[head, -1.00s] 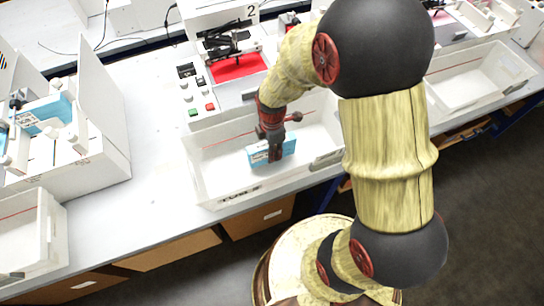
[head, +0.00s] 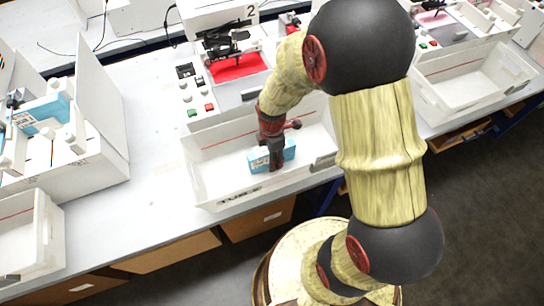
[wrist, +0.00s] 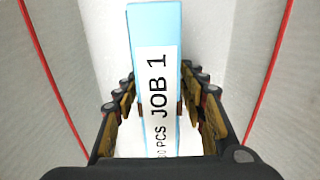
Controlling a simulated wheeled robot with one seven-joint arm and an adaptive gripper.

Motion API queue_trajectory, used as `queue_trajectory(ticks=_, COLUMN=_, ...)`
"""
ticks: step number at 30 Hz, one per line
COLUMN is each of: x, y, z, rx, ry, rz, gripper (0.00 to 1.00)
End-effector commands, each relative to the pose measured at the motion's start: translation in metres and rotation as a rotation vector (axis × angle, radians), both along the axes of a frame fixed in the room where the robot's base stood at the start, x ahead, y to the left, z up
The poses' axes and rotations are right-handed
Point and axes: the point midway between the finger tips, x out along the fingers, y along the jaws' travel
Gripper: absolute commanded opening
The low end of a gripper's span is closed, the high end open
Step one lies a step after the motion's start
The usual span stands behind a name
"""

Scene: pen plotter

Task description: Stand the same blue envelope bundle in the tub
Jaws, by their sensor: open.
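The blue envelope bundle (head: 262,158) stands on edge inside the white tub (head: 203,178), below plotter 2. In the wrist view the bundle (wrist: 155,25) has a white label reading "JOB 1" and lies between the fingers. My gripper (head: 275,163) is down in the tub, around the middle of the bundle. The bundle's lower end is hidden by the gripper body.
Plotter 2 (head: 238,68) with its red bed and a button panel (head: 195,95) stands behind the tub. Another tub (head: 470,80) is at right, and one (head: 40,235) at lower left. A white-walled machine (head: 70,130) holds another blue bundle (head: 45,112). The table between is clear.

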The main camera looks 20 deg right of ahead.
Motion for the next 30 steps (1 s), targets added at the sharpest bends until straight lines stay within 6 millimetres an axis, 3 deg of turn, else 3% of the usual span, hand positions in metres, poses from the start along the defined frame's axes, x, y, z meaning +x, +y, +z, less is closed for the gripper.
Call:
queue_trajectory(ticks=11, x=0.001, y=0.000, z=0.011, rx=0.000, ry=-0.003, rz=0.000, gripper=0.42)
queue_trajectory(ticks=24, x=0.001, y=0.000, z=0.095, rx=0.000, ry=-0.003, rz=0.000, gripper=0.42)
queue_trajectory(ticks=30, x=0.000, y=0.000, z=0.118, rx=0.000, ry=-0.001, rz=0.000, gripper=0.42)
